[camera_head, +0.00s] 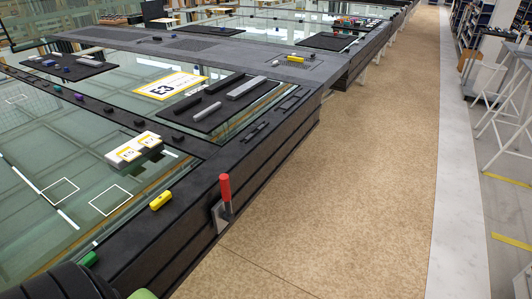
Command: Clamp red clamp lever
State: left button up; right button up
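The red clamp lever (225,190) stands upright at the near right edge of the dark frame table, a little below the centre left of the head view. Its red handle points up, and a grey metal bracket (221,216) sits at its foot on the table's side. Neither of my grippers can be made out in this view. A dark rounded part at the bottom left corner looks like part of my arm, with no fingers showing.
The dark frame table (205,178) holds glass panes. A yellow block (160,200) and a green block (88,259) sit on its near edge. White E-labelled blocks (134,148) and a yellow-bordered E3 sign (170,85) lie farther back. The brown floor (360,170) at right is clear.

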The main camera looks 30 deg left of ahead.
aim_at(228, 217)
jog(key=i+u, duration=0.15)
jog(key=i, duration=0.25)
jog(key=i+l+u, duration=0.1)
jog(key=i, duration=0.3)
jog(key=i+l+u, duration=0.15)
jog(key=i, duration=0.25)
jog(key=i+u, duration=0.15)
jog(key=u, duration=0.3)
jog(key=i+l+u, duration=0.1)
jog(key=u, duration=0.35)
jog(key=i+l+u, duration=0.1)
jog(key=u, duration=0.35)
jog(key=i+l+u, duration=0.1)
jog(key=l+u, duration=0.15)
jog(key=u, duration=0.2)
